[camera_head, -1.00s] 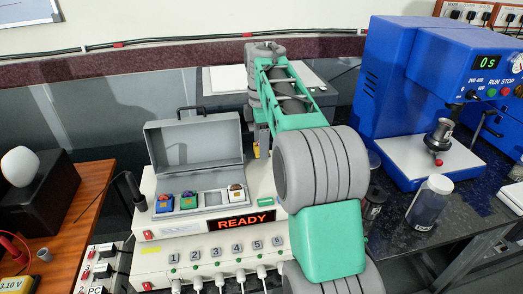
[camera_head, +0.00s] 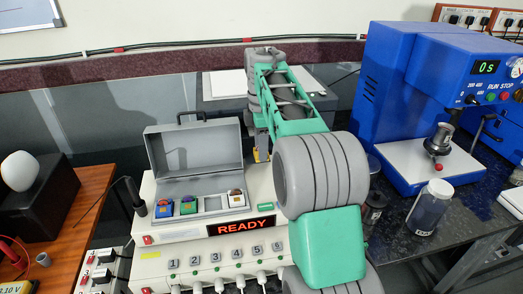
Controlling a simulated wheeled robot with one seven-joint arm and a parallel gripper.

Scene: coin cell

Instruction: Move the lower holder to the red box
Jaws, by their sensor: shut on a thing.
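A blue holder (camera_head: 163,208), a green holder (camera_head: 188,205) and a white holder (camera_head: 237,199) sit in the front row of an open grey case (camera_head: 200,178). A slot between the green and white ones is empty. My gripper (camera_head: 261,151) points down behind the case's right edge, largely hidden by my arm. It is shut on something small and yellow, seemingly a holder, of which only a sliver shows. I see no red box, and I cannot tell which holder is the lower one.
The case stands on a white unit with a red READY display (camera_head: 243,227) and numbered sockets. A blue press (camera_head: 410,95) and a clear jar (camera_head: 430,207) stand at right. A grey-topped unit (camera_head: 226,86) stands behind my arm. A wooden table (camera_head: 88,205) is at left.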

